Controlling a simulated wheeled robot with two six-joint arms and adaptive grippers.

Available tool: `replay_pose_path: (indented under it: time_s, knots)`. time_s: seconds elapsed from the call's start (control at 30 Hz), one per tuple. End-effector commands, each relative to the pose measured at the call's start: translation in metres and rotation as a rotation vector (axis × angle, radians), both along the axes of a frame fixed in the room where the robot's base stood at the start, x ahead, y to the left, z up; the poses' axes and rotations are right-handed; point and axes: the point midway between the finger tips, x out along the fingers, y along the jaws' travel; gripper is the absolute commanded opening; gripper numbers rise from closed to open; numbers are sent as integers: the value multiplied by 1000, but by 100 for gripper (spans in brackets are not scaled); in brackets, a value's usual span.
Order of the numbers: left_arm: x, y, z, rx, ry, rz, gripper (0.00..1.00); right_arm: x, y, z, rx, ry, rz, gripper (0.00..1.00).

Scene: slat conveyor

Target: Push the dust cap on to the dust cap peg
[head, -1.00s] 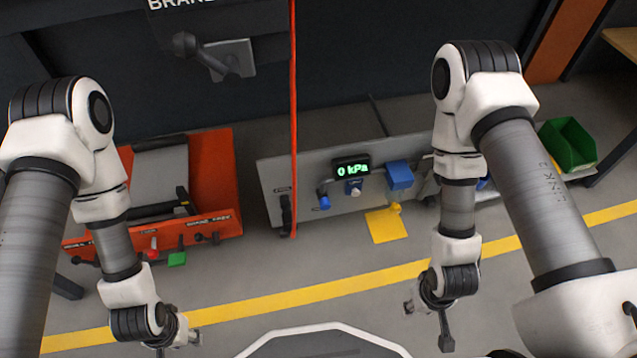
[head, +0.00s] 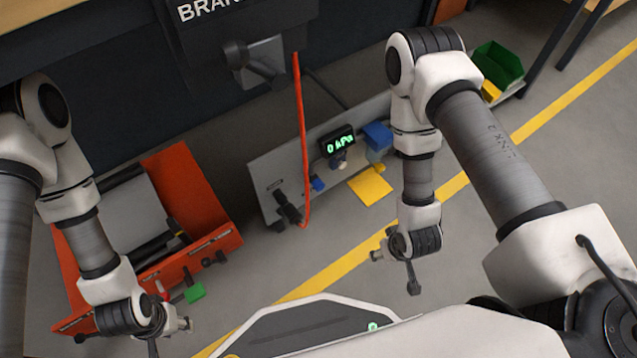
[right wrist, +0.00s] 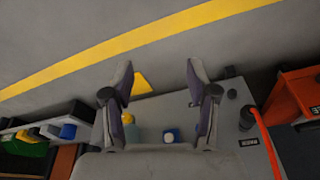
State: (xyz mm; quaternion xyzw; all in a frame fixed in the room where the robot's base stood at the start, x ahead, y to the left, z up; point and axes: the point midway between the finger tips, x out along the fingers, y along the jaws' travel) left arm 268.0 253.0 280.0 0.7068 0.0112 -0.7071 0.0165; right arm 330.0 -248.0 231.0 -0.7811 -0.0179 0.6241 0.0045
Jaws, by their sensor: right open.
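A grey panel (head: 270,175) stands low on the floor with small fittings on it. They include a blue knob (head: 317,184), a pale knob (head: 341,165) under the display, a blue block (head: 378,135) and dark fittings (head: 289,208). I cannot tell which are the dust cap and its peg. My right gripper (head: 396,270) is open and empty, apart from the panel. My left gripper (head: 170,335) is beside the orange unit; its finger opening is unclear.
The orange unit (head: 195,195) stands left of the panel. A red hose (head: 302,130) hangs in front of the panel. A yellow plate (head: 370,186) projects near its right end. A green bin (head: 497,64) is at the right. Floor with a yellow line (head: 340,268) is clear before the panel.

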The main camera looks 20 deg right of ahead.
Motion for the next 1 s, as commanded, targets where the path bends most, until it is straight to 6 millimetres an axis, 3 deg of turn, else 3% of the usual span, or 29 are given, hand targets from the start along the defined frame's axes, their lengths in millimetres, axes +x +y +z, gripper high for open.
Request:
replay_pose_path:
  time_s: [0.1,0.2,0.3,0.4,0.5,1.0]
  knots:
    - [0,0,18,0,0,0,40,65,11,-35,33,-286,73,58]
    - [0,0,34,0,-1,0,40,122,32,-54,87,-642,153,58]
    - [0,0,45,0,-1,0,40,147,52,-51,148,-971,212,58]
    - [0,0,50,0,-1,0,40,147,64,-40,195,-1197,243,58]
    - [0,0,52,0,-1,0,40,143,69,-32,219,-1310,254,58]
    - [0,0,46,0,0,0,40,151,72,-33,225,-1337,256,58]
